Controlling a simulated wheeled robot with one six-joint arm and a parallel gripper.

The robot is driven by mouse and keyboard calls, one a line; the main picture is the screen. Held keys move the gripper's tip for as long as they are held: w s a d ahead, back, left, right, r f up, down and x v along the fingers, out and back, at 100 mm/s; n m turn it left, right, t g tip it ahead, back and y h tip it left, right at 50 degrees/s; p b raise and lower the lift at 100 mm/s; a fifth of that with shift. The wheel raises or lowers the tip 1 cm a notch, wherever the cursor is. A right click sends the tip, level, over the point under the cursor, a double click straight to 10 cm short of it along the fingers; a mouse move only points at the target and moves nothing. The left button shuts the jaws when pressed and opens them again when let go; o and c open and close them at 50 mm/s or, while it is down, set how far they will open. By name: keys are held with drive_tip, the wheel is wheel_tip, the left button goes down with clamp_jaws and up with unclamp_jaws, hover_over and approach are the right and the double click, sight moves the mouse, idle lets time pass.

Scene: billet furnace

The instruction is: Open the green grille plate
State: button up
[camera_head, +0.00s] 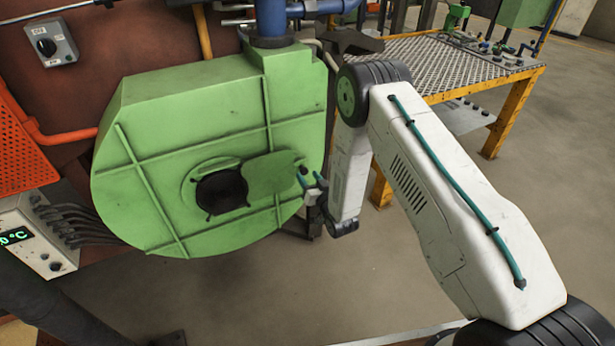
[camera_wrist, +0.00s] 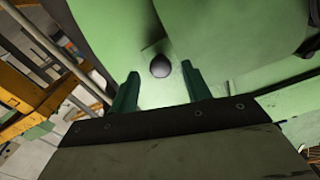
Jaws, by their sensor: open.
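The green grille plate (camera_head: 272,175) is on the front of a big green housing (camera_head: 190,110). It lies to the right of a round dark opening (camera_head: 221,190) with a raised rim, and most of the opening shows uncovered. My gripper (camera_head: 309,177) is at the plate's right end, near the housing's right edge. In the wrist view, the teal fingers of my gripper (camera_wrist: 160,72) are apart, one on each side of a small dark round knob (camera_wrist: 160,65). The knob sits on a light green surface. I cannot tell whether either finger touches it.
A yellow-framed mesh-top table (camera_head: 440,65) stands behind my arm at the right. A control box with a dial (camera_head: 50,43) is at the upper left. A temperature display unit (camera_head: 35,240) with grey cables is at the lower left. Open floor lies below the housing.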

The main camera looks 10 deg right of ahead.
drive_tip(key=v, duration=0.6)
drive_tip(key=shift+s, duration=0.2)
